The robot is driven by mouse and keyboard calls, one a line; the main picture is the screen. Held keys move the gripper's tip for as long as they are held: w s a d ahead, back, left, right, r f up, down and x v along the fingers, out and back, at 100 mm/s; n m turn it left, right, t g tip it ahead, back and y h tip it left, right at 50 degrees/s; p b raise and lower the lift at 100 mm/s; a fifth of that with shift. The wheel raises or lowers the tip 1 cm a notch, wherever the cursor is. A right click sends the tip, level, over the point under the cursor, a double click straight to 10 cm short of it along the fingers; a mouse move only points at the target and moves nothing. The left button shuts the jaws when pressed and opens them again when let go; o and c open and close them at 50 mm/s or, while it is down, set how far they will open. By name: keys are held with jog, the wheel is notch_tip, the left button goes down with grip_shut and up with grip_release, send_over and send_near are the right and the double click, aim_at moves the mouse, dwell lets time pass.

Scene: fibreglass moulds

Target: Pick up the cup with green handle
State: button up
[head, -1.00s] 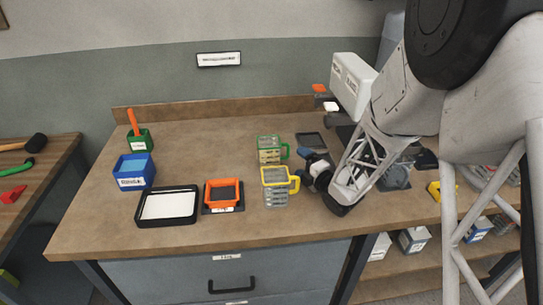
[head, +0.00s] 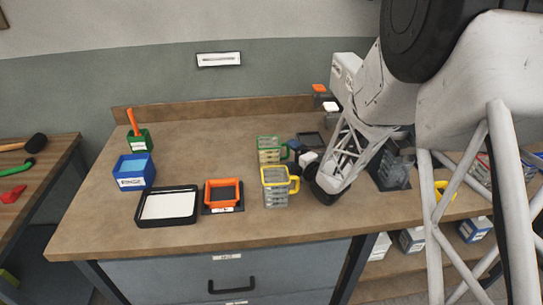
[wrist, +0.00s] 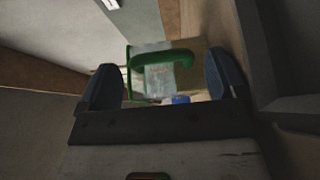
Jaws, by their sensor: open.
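The cup with green handle (head: 268,151) stands upright on the workbench, behind the cup with yellow handle (head: 274,192). Its body is clear with a green rim, and its handle points right towards my gripper (head: 291,152). In the wrist view, the green-handled cup (wrist: 157,82) shows between and beyond the two dark fingers of my gripper (wrist: 161,68), with the green handle facing the camera. The fingers are apart and nothing is clamped between them. I cannot tell whether either finger touches the handle.
The yellow-handled cup stands close in front. An orange mould (head: 222,209), a black-rimmed white tray (head: 166,220), a blue bin (head: 135,184) and a green holder (head: 139,140) are to the left. A dark tray (head: 312,138) lies behind my gripper.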

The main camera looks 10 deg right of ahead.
jog(key=shift+x, duration=0.9)
jog(key=shift+c, duration=0.3)
jog(key=c, duration=0.8)
jog(key=shift+r, duration=0.15)
jog(key=shift+r, duration=0.45)
jog(key=v, duration=0.4)
notch_tip(320, 180, up, 14)
